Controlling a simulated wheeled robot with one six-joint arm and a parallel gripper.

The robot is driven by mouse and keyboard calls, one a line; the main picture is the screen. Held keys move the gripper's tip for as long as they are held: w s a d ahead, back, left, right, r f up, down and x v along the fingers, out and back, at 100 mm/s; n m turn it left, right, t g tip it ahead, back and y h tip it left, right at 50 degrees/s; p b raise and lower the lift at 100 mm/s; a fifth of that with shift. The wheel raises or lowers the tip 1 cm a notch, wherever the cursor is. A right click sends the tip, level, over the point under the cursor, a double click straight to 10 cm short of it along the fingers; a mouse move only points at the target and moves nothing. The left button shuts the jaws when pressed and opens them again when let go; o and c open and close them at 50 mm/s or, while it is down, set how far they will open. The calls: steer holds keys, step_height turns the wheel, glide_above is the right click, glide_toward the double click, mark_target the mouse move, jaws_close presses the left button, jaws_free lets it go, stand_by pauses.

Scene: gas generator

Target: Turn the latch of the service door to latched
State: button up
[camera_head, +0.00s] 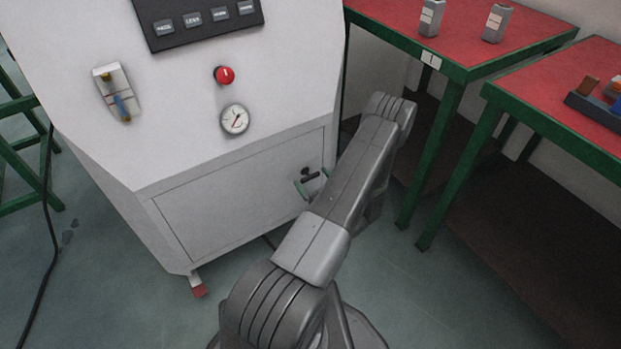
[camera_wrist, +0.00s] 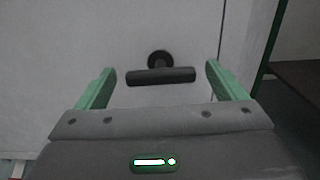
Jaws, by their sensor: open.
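The service door (camera_head: 235,192) is the closed panel low on the front of the white cabinet. Its latch (camera_head: 310,177) is a small black handle near the door's right edge. In the wrist view the latch (camera_wrist: 160,76) shows as a black bar, nearly level, in front of a round black boss. My gripper (camera_head: 312,188) is at the latch, partly hidden by my arm. In the wrist view my gripper (camera_wrist: 161,80) is open, with one green finger on each side of the bar. Gaps show between the fingers and the bar's ends.
Red-topped tables with green legs (camera_head: 448,110) stand to the right. A cable (camera_head: 50,220) lies on the floor at left.

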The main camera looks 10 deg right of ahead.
steer(key=shift+x, duration=0.95)
steer(key=shift+c, duration=0.2)
steer(key=c, duration=1.3)
steer(key=shift+c, duration=0.2)
